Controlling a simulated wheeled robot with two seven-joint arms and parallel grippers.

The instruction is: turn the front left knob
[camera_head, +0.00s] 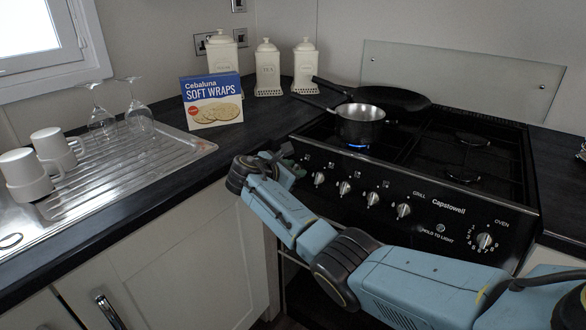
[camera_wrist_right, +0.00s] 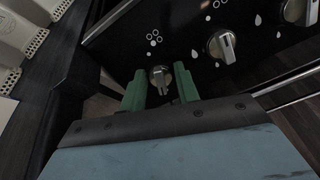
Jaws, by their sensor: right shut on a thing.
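The black stove front (camera_head: 440,225) carries a row of silver knobs. My right gripper (camera_head: 288,165) is at the left end of this row in the head view, and the leftmost knob is hidden behind it there. In the right wrist view, the green fingers (camera_wrist_right: 160,85) stand on either side of the leftmost knob (camera_wrist_right: 159,76) and are shut on it. A blue flame (camera_head: 357,147) burns under a steel saucepan (camera_head: 360,130) on the front left burner. My left gripper is not in view.
More knobs (camera_head: 343,187) sit close to the right of my gripper. A dark frying pan (camera_head: 390,99) stands behind the saucepan. A wraps box (camera_head: 212,103) and white canisters (camera_head: 268,70) stand on the counter. Mugs (camera_head: 25,172) and glasses (camera_head: 138,110) are on the drainer (camera_head: 150,165).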

